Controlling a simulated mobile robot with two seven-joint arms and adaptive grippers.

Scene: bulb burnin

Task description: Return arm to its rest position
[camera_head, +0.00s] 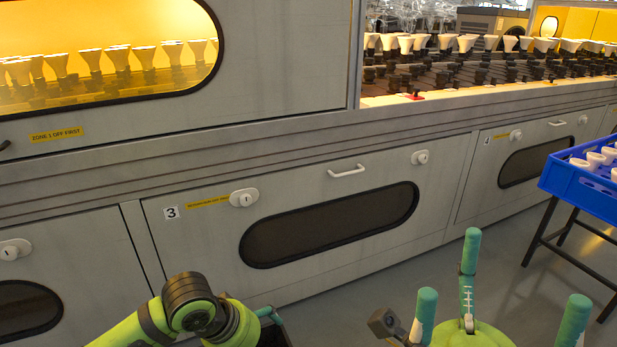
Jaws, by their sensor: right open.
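My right gripper (490,290) is at the bottom right, pointing up, its teal-tipped fingers spread wide apart. It is open, nothing shows between the fingers, and it is over the grey floor in front of the machine. My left arm comes in at the bottom left, green with dark joints. Only a small teal part of my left gripper (265,312) shows beside the arm; its fingers are mostly hidden, so I cannot tell its state.
A long grey machine (300,130) with lower doors fills the back. Several white bulbs stand in rows behind its yellow-lit window (110,70) and open bay (490,85). A blue crate (580,187) with white bulbs stands on a dark-legged stand at right. Floor between is clear.

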